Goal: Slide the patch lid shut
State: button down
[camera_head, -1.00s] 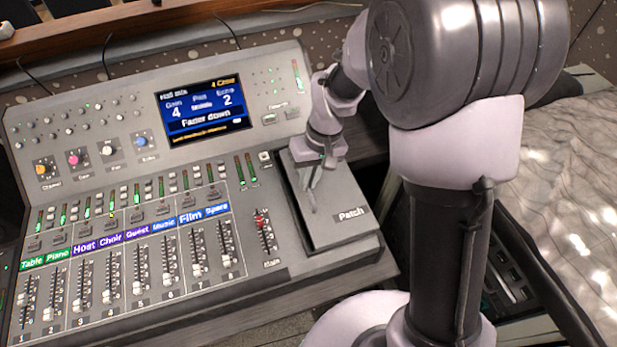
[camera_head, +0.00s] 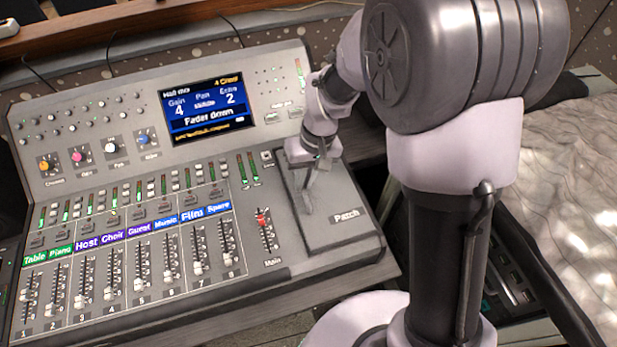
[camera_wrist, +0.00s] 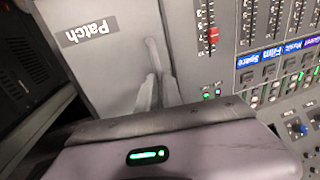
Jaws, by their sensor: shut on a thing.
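The patch lid (camera_head: 352,237) is a flat grey panel labelled "Patch" at the right end of the mixing desk. It also shows at the upper left of the wrist view (camera_wrist: 120,70). My gripper (camera_head: 307,198) is over the lid's left part. In the wrist view, my gripper's fingers (camera_wrist: 156,82) are close together on a slim grey lid handle (camera_wrist: 152,50). The fingers hide much of the handle, and its exact shape is hard to make out.
The main fader with its red cap (camera_head: 263,218) stands just left of the lid. Several channel faders and the lit screen (camera_head: 208,108) lie further left. A grey crumpled cloth (camera_head: 560,170) is at the right. A dark rack unit (camera_head: 512,285) sits lower, beside my arm.

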aim_at(316, 191)
jog(key=c, duration=1.5)
grip_release()
jog(key=shift+s+a, duration=0.1)
jog(key=shift+a, duration=0.15)
jog(key=d+r+p, duration=0.1)
jog(key=r+p, duration=0.2)
jog(key=r, duration=0.5)
jog(key=w+d+r+p, duration=0.1)
jog(key=d+r+p, duration=0.1)
jog(key=r, duration=0.7)
jog(key=shift+d+p, duration=0.2)
jog(key=shift+p, duration=0.5)
